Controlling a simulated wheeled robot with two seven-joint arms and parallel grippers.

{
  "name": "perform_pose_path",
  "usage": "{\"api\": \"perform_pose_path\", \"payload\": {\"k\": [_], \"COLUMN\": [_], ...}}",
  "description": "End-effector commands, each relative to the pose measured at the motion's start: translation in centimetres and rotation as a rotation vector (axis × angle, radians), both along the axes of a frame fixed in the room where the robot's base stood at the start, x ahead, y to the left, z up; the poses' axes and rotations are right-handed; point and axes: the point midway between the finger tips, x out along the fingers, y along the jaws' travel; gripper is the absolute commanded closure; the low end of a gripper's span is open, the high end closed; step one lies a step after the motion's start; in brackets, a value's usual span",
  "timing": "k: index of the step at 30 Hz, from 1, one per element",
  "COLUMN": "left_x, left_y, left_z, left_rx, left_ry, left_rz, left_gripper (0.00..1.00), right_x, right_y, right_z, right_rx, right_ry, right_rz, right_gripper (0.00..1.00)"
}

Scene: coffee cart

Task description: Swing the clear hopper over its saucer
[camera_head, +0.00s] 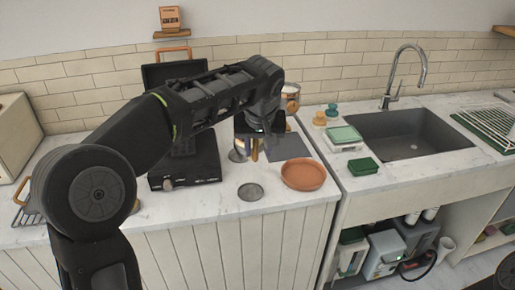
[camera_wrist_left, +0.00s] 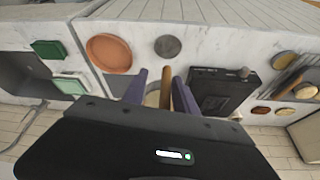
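My left gripper (camera_head: 248,148) points down over the counter, just right of the black appliance. In the left wrist view its two fingers (camera_wrist_left: 153,86) stand apart. A pale round vessel (camera_wrist_left: 153,95) shows between and beyond them, partly covered; I cannot tell if they touch it. In the head view a shiny round piece (camera_head: 237,155) shows beside the fingers. I cannot surely make out the clear hopper. A terracotta saucer (camera_head: 303,175) lies empty right of the gripper. A small grey disc (camera_head: 250,192) lies in front of it. My right gripper is not in view.
The black appliance (camera_head: 186,170) with a knob stands close left of my gripper. A dark grey mat (camera_head: 287,146) lies behind the terracotta saucer, with a pot (camera_head: 290,92) farther back. A scale (camera_head: 344,136), green block (camera_head: 364,166) and sink (camera_head: 412,135) are right. The front counter edge is clear.

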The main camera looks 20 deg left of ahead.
Motion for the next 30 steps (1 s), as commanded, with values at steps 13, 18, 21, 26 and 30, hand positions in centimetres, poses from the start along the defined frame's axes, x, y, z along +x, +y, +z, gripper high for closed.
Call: {"api": "perform_pose_path", "payload": {"k": [13,18,21,26,30], "left_x": [-0.6,-1.6,-2.1,-2.7,-2.8], "left_y": [-0.2,-0.7,-1.0,-1.1,-1.2], "left_z": [1.4,4.1,5.6,7.0,7.2], "left_rx": [-0.001,-0.001,0.0,-0.001,0.0], "left_ry": [0.002,0.0,-0.001,0.002,0.002], "left_rz": [0.002,0.001,0.0,0.001,0.0], "left_gripper": [0.66,0.66,0.66,0.66,0.66], "right_x": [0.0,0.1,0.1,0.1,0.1], "right_y": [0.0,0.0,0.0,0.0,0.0], "right_z": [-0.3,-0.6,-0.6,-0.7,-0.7], "right_rx": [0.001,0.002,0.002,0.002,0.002], "right_ry": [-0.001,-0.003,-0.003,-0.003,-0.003], "right_rz": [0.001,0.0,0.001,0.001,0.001], "right_gripper": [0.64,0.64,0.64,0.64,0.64]}}
